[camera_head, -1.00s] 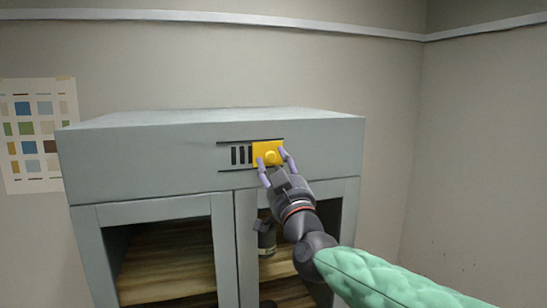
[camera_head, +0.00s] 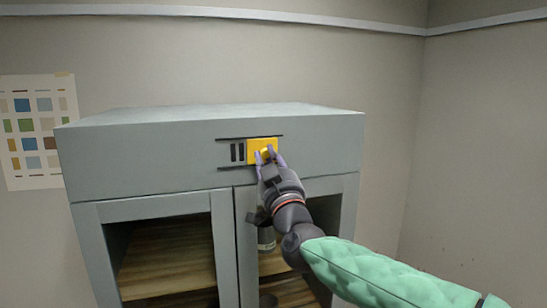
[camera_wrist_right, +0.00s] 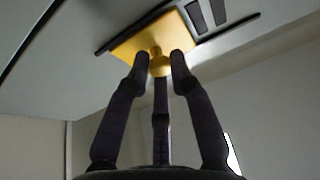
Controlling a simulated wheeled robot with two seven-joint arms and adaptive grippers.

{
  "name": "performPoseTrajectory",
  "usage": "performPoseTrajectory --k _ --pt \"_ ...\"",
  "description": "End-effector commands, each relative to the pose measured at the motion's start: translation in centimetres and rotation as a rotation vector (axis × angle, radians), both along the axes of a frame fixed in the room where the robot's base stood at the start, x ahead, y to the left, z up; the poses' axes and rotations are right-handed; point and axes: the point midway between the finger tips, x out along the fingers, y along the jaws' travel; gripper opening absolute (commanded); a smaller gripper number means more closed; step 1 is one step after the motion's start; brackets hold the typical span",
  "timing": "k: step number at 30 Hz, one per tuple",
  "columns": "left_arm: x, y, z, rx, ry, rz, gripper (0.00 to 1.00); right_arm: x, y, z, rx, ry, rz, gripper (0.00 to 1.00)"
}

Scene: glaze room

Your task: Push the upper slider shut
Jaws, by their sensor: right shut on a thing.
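The upper slider is a yellow plate (camera_head: 253,146) with a round yellow knob, set between two dark rails on the front of the grey cabinet (camera_head: 150,162). Two dark vent slots (camera_head: 237,152) show uncovered just left of the plate. My right gripper (camera_head: 266,156) is shut on the knob, its fingers partly hiding it in the head view. In the right wrist view the fingertips close around the knob (camera_wrist_right: 159,66), below the yellow plate (camera_wrist_right: 140,42), with slots (camera_wrist_right: 208,14) beside it. My left gripper is not in view.
Below the slider are two framed openings with wooden shelves (camera_head: 168,258). The cabinet top is clear.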

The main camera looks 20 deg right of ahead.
Motion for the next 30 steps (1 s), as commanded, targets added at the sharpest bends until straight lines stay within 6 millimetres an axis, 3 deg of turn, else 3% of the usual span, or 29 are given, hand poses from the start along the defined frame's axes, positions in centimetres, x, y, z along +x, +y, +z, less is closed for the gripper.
performPoseTrajectory --k 3,7,18,19,21,30 --pt "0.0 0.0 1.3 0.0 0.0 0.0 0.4 -0.2 2.8 0.7 0.0 -0.004 0.004 0.0" --pt "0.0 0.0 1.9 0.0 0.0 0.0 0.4 -0.3 4.8 0.7 -0.001 -0.007 0.002 0.0" --pt "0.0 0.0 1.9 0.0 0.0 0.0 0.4 -0.4 5.4 0.7 0.0 -0.011 -0.002 0.0" --pt "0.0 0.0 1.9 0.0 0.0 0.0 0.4 -0.4 5.4 0.7 0.0 -0.011 -0.002 0.28" --pt "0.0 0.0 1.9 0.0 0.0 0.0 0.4 -0.4 5.5 0.7 0.0 -0.011 -0.002 0.46" --pt "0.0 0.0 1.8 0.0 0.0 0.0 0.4 -0.3 5.5 0.3 0.0 -0.004 -0.001 0.46"
